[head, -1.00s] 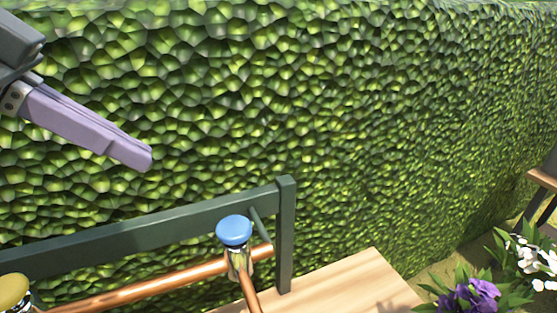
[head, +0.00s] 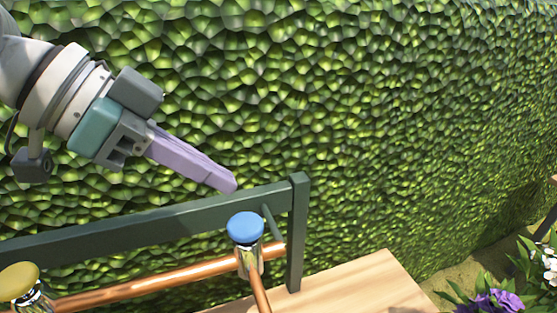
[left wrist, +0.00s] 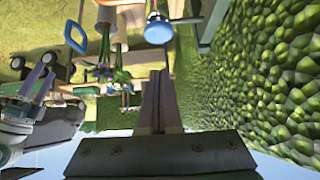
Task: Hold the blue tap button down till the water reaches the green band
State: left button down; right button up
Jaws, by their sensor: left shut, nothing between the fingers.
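The blue tap button (head: 245,227) is a round cap on a metal tap, on a copper pipe in front of a dark green rail. It also shows at the top of the left wrist view (left wrist: 158,30), just beyond my fingertips. My left gripper (head: 228,184) has its pale purple fingers shut with nothing between them. It hangs above and slightly left of the blue button, apart from it. In the left wrist view the shut fingers (left wrist: 158,80) point toward the button. I see no water and no green band.
A yellow tap button (head: 19,281) stands at the lower left on the copper pipe (head: 150,286). The dark green rail (head: 150,225) runs behind the taps, with a hedge (head: 400,120) behind it. A wooden tabletop (head: 365,290) lies below. Purple flowers (head: 495,301) are at the lower right.

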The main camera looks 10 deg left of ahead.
aim_at(255, 222)
pick_arm(q)
jog(key=f, duration=0.2)
jog(key=d+f, duration=0.1)
jog(key=f, duration=0.1)
jog(key=shift+w, duration=0.4)
jog(key=shift+f, duration=0.7)
